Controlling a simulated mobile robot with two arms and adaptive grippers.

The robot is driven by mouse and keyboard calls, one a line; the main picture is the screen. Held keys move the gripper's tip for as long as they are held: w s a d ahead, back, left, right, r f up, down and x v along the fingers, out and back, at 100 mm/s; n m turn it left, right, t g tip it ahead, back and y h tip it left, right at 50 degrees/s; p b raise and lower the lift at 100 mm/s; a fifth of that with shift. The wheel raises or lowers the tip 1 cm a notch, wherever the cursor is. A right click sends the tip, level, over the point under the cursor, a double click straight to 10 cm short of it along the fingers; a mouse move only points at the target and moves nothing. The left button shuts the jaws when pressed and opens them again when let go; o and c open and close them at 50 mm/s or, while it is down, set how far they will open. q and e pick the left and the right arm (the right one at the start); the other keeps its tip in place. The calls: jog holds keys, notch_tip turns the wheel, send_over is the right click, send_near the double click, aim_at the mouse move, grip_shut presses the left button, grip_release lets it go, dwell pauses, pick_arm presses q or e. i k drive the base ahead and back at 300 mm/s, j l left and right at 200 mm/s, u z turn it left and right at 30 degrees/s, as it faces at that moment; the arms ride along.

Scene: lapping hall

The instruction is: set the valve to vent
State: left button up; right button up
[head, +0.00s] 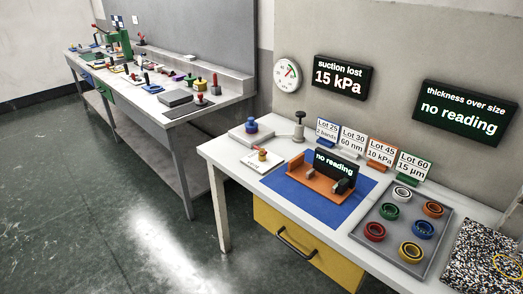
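A small valve-like fitting with a brass-yellow body and a dark red part (262,154) stands on a white plate (252,164) at the left of the near bench. The plate carries small lettering that I cannot read, so I cannot tell its setting. A round white gauge (287,73) with a coloured dial hangs on the wall above. A dark wall display (341,77) reads "suction lost 15 kPa". Neither of my grippers shows in the head view.
A blue mat (298,201) bears an orange fixture (313,183) with a "no reading" display. A grey tray (385,247) holds several coloured rings. Lot cards stand along the wall. A second bench (222,98) stands further left, with open floor in front.

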aim_at(263, 151)
jog(key=i+l+u, duration=0.7)
jog(key=u, duration=0.15)
